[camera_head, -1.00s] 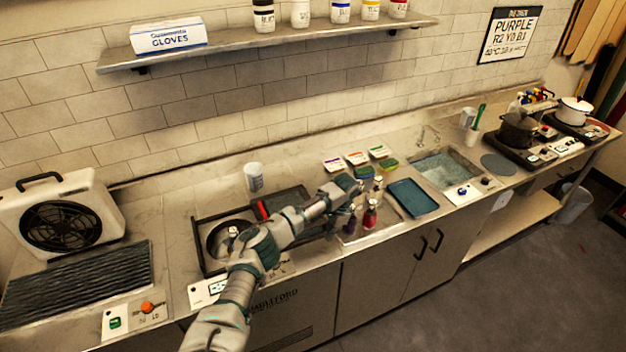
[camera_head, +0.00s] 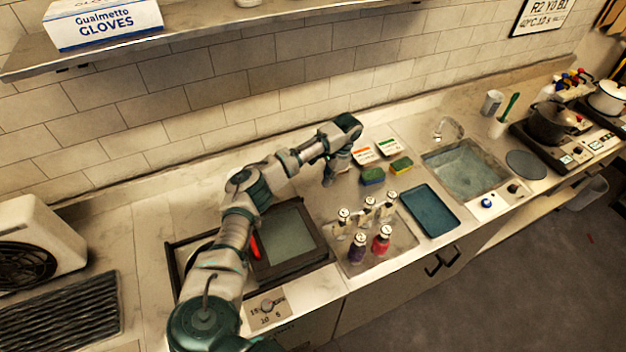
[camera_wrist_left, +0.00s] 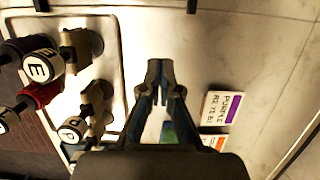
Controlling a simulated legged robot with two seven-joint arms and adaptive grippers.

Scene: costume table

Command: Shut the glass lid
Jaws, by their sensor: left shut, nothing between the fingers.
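The glass lid (camera_head: 288,238) is a dark-framed greenish pane with a red handle (camera_head: 254,246) at its left side. My left forearm covers its left part and most of the dark-edged bay (camera_head: 176,262) beside it, so I cannot tell exactly how the lid rests. My left gripper (camera_head: 329,180) is shut and empty, pointing down past the lid's far right corner, left of the cards and sponges, and apart from the lid. In the left wrist view, the closed fingertips (camera_wrist_left: 160,66) are above bare counter. My right gripper is out of view.
Several capped bottles (camera_head: 381,240) stand in a shallow tray right of the lid. A blue tray (camera_head: 430,210) and a sink (camera_head: 466,172) lie further right. Cards (camera_head: 388,147) and sponges (camera_head: 372,176) lie near the gripper. Bare counter lies behind the lid.

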